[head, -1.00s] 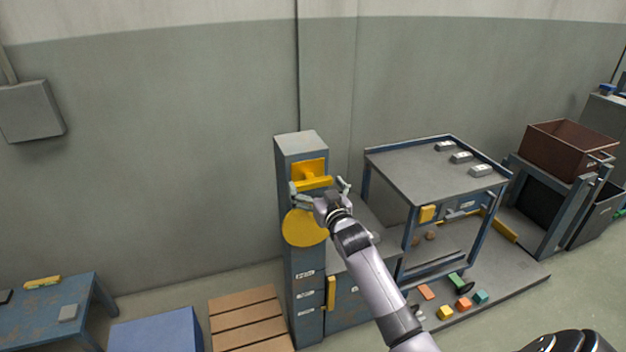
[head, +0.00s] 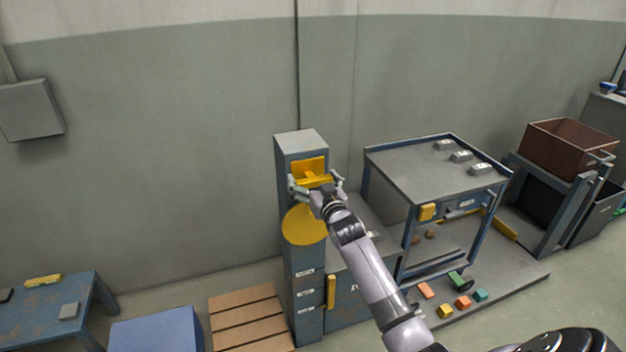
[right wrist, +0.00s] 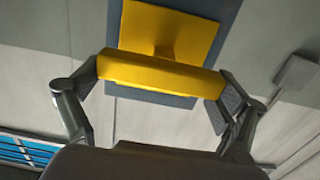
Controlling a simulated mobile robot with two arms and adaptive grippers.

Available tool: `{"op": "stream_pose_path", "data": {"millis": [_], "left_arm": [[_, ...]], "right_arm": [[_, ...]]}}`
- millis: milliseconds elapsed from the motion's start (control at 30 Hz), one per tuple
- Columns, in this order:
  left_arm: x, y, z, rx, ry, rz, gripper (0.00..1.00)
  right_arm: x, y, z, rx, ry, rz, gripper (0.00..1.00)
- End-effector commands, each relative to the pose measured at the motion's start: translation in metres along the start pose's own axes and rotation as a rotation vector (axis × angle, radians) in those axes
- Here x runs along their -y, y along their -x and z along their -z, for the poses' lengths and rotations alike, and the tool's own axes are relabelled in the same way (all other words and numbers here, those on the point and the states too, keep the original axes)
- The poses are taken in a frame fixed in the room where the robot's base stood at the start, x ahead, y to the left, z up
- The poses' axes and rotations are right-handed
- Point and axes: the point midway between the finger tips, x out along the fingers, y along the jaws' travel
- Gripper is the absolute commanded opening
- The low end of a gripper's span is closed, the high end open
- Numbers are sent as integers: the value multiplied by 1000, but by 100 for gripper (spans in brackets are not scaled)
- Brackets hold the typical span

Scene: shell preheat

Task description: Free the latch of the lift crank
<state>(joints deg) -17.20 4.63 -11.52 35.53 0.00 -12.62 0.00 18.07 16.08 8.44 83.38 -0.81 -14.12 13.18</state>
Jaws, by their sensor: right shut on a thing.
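The yellow latch handle (head: 313,181) is a short bar standing out from a yellow plate (head: 309,166) near the top of a tall blue-grey column (head: 301,143). In the right wrist view the bar (right wrist: 160,75) lies crosswise between my fingers, with the yellow plate (right wrist: 170,35) behind it. My right gripper (head: 317,182) is shut on the bar, one finger at each end; it also shows in the right wrist view (right wrist: 160,82). A round yellow disc (head: 303,226) sits on the column below, partly hidden by my right arm. My left gripper is not in view.
A steel-topped blue frame table (head: 420,165) with several grey blocks stands right of the column. Coloured blocks (head: 445,311) lie on a low platform. A pallet (head: 245,325), a blue box (head: 155,330) and a blue table (head: 45,318) are at lower left.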

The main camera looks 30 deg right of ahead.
Motion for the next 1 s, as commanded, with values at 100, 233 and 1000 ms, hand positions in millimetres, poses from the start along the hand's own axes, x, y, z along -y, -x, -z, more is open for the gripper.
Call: {"op": "stream_pose_path", "data": {"millis": [100,233,1000], "left_arm": [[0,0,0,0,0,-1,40],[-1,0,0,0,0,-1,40],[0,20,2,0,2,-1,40]], "right_arm": [[0,0,0,1,0,0,65],[0,0,0,1,-3,0,64],[-5,0,0,2,-484,-2,63]]}}
